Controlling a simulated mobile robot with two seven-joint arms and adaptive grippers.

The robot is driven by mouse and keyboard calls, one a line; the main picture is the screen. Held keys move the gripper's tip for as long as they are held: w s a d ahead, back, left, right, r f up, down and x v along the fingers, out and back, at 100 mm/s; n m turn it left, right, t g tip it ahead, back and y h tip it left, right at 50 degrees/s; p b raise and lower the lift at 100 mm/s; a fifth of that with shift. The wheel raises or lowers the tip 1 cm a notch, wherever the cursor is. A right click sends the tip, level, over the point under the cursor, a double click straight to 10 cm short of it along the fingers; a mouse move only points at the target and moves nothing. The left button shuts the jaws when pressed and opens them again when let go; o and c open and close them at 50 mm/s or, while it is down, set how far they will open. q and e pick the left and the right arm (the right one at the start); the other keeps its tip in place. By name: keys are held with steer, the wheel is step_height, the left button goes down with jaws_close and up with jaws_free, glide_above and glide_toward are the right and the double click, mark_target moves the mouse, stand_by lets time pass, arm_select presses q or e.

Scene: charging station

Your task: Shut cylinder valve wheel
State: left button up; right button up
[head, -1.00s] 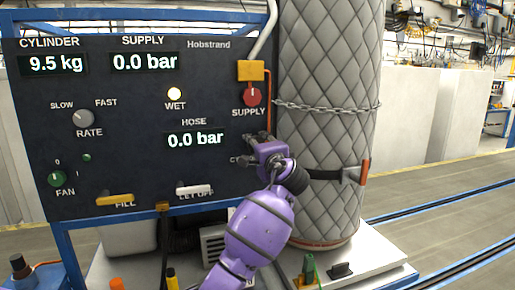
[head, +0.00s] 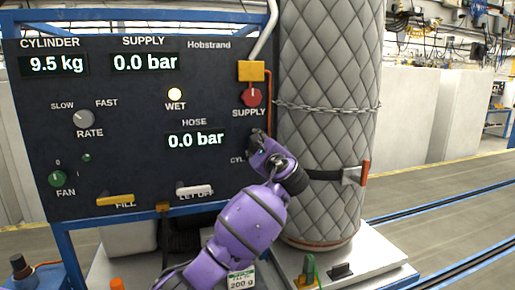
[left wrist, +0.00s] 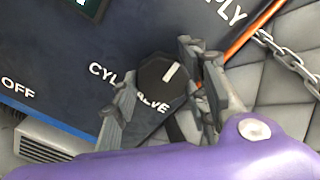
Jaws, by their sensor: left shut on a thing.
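The cylinder valve wheel (left wrist: 160,82) is a dark round knob with a white pointer line, over the lettering "CYL… VALVE" on the dark panel. My left gripper (left wrist: 163,98) is shut on it, with one finger on each side, in the left wrist view. In the head view my left gripper (head: 257,145) is at the panel's lower right and hides most of the wheel. The pointer line leans up and to the right in the wrist view. My right gripper is not in view.
The dark panel (head: 110,150) shows cylinder 9.5 kg, supply 0.0 bar and hose 0.0 bar, with the WET lamp lit. The red supply knob (head: 252,97) is above my gripper. A quilted grey cylinder (head: 325,80) with a chain (head: 330,108) stands close on the right.

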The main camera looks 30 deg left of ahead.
arm_select(q)
steer(key=shift+f+m, duration=0.35)
steer(key=shift+m, duration=0.15)
steer(key=o, duration=1)
steer(key=shift+o, duration=0.7)
steer(key=shift+r, duration=0.25)
steer(key=v, duration=1.2)
